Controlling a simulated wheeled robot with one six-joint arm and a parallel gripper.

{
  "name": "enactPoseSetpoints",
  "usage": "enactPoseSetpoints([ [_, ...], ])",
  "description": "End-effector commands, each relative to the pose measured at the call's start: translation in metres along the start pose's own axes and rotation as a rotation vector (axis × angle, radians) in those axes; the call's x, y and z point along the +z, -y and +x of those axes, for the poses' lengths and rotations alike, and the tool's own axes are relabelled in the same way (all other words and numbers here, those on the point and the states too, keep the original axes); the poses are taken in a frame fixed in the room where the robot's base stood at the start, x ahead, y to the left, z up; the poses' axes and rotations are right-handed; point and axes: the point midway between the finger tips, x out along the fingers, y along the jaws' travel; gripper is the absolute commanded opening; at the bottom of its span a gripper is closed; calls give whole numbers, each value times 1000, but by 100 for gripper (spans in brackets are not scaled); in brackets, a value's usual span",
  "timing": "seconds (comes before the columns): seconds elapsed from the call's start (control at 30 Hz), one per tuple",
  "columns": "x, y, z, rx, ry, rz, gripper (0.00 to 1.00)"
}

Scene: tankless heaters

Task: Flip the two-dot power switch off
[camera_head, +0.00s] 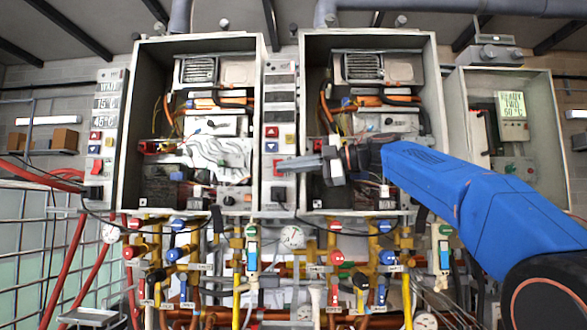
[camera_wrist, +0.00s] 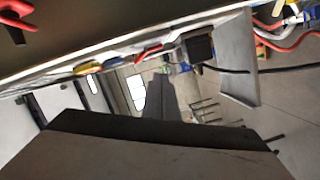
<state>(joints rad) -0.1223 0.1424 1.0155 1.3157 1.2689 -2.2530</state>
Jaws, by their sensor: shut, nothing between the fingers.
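The dot marks are too small to read on either.
The left cabinet (camera_head: 128,150) and right cabinet (camera_head: 436,150) hold wires and parts. Coloured buttons, one of them red (camera_head: 270,147), lie on the middle panel above the switch. Valves, pipes and a round gauge (camera_head: 292,237) crowd the space below. A grey box (camera_head: 545,150) hangs at right.

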Motion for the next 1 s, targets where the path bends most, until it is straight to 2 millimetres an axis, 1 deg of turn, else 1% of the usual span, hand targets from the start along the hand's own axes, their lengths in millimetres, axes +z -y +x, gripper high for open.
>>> enactPoseSetpoints([
  [0.07, -4, 2, 6, -1, -2, 1, 0],
  [0.37, -2, 5, -36, 1, 3, 1, 0],
  [0.6, -1, 9, -74, 1, 2, 2, 0],
  [0.7, -1, 11, -84, -1, 1, 1, 0],
  [0.83, -1, 11, -92, 0, 1, 1, 0],
  [1.0, -1, 12, -95, -1, -1, 1, 0],
])
